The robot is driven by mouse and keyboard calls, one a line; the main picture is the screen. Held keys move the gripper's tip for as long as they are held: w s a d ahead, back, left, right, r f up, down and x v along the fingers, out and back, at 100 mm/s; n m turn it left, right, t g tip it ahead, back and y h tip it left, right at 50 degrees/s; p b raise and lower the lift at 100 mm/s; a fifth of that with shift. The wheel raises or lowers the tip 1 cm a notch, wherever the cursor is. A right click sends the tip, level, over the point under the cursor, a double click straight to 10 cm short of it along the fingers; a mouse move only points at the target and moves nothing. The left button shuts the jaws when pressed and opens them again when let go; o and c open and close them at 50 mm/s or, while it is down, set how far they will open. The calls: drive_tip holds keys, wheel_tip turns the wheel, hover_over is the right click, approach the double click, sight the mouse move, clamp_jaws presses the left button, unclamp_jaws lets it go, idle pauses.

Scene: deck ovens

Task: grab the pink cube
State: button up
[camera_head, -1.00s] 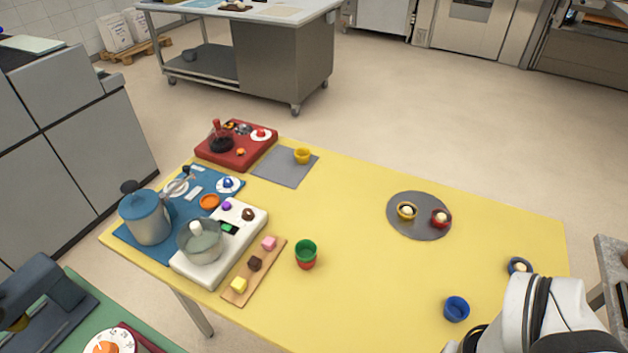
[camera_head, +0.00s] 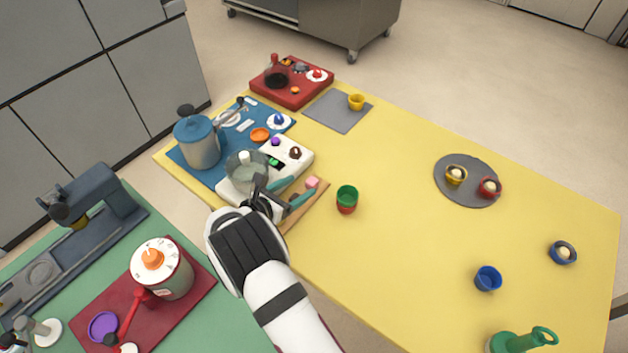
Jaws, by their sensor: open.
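The pink cube (camera_head: 312,182) sits at the far end of the wooden board (camera_head: 318,201) on the yellow table. My gripper (camera_head: 296,188) is over the near part of the board, its jaws open. One finger reaches toward the pink cube, close beside it in the picture; I cannot tell whether they touch. The dark brown cube (camera_head: 294,198) is mostly hidden by my gripper, and the yellow cube seen earlier on the board is hidden by my arm.
A white scale with a glass bowl (camera_head: 246,172) stands just left of the gripper. Green and red stacked cups (camera_head: 347,198) stand to the right of the board. The middle of the yellow table (camera_head: 420,250) is clear. A blue pot (camera_head: 197,142) stands behind left.

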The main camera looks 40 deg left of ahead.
sight(311, 182)
drive_tip(key=x, duration=0.7)
drive_tip(key=shift+s+f, duration=0.2)
drive_tip(key=shift+f, duration=0.15)
clamp_jaws()
